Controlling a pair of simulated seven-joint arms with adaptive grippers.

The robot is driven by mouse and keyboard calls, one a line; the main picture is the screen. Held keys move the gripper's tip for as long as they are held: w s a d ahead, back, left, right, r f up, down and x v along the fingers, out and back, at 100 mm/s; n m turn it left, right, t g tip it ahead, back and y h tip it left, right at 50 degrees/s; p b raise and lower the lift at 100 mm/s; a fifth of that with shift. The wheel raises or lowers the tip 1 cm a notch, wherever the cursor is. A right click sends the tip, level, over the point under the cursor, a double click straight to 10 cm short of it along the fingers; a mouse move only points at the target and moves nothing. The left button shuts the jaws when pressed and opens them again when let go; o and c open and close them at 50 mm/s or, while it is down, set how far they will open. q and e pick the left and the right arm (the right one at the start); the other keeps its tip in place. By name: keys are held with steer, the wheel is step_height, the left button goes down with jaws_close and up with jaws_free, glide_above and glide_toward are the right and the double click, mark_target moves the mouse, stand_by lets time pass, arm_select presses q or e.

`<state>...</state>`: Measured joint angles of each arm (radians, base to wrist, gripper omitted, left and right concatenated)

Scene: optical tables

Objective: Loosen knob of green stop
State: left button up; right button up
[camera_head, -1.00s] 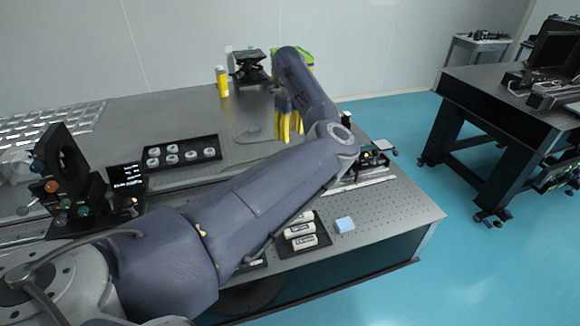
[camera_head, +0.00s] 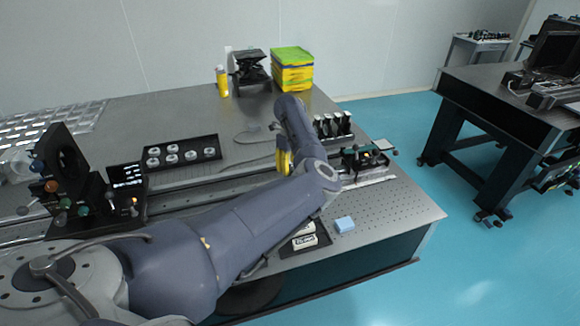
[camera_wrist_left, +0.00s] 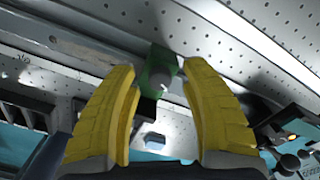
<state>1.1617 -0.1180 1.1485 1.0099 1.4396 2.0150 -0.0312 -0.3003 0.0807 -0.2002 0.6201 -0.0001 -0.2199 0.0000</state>
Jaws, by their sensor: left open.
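The green stop (camera_wrist_left: 158,62) shows in the left wrist view as a small green block at the metal rail, with a pale round knob (camera_wrist_left: 162,88) on it. My left gripper (camera_wrist_left: 158,70) has its two yellow fingers apart, one on each side of the green stop. Nothing is clearly gripped, and I cannot tell whether a finger touches the knob. In the head view the left gripper (camera_head: 284,160) is low over the rails of the near table. The green stop cannot be made out there, beside my arm and fingers. My right gripper is not in view.
A device with a green part (camera_head: 349,154) stands on the rail to the right of my gripper. A black tray of white rings (camera_head: 182,152) lies to the left. A black optic mount (camera_head: 62,160) stands farther left. A blue block (camera_head: 344,224) lies near the front edge.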

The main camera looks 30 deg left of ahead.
arm_select(q)
steer(key=shift+f, duration=0.2)
jaws_close()
stand_by(0.4)
